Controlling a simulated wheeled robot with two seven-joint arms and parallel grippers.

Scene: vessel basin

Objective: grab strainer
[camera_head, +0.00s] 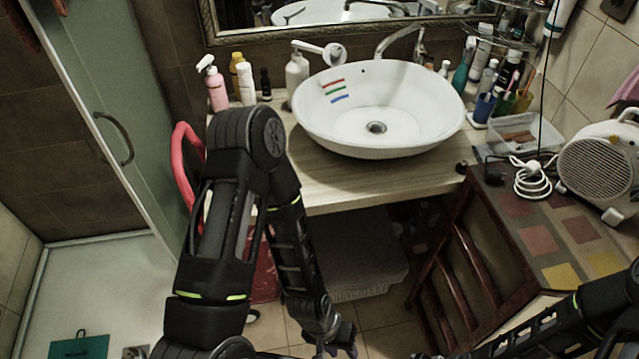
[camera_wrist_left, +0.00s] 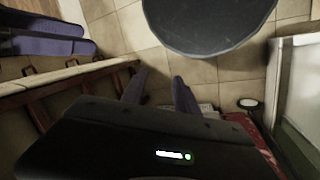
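A round metal drain piece (camera_head: 376,127), which looks like the strainer, sits at the bottom of the white vessel basin (camera_head: 440,105). My left gripper (camera_head: 338,350) hangs low in front of the counter, well below the basin and far from the drain piece. In the left wrist view its two fingers (camera_wrist_left: 158,88) are spread apart with nothing between them, and the floor tiles show beyond. The basin is not in the left wrist view. My right arm comes in at the lower right of the head view; its fingers cannot be made out there.
Toiletries and a clear tray (camera_head: 515,135) are at right. A patterned cabinet (camera_head: 570,235) holds a white heater (camera_head: 602,165). The counter's front strip (camera_head: 345,180) is bare.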

